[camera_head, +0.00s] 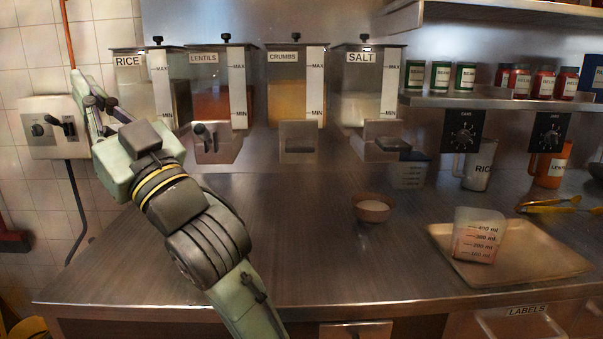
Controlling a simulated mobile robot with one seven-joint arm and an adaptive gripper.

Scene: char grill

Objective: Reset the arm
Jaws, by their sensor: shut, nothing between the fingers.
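My arm rises from the bottom edge, left of centre, and reaches up and left over the steel counter (300,235). My gripper (92,98) is at its upper left end, shut and empty. In the picture it lies between the wall switch box (40,125) and the RICE dispenser (128,92), overlapping the edges of both. I cannot tell whether it touches either. My forearm hides part of the counter's left side.
More dispensers, LENTILS (211,95), CRUMBS (283,95) and SALT (362,95), line the back. A brown bowl (373,208) stands mid-counter. A measuring cup (479,236) stands on a tray (550,262) at right. The middle counter is mostly clear.

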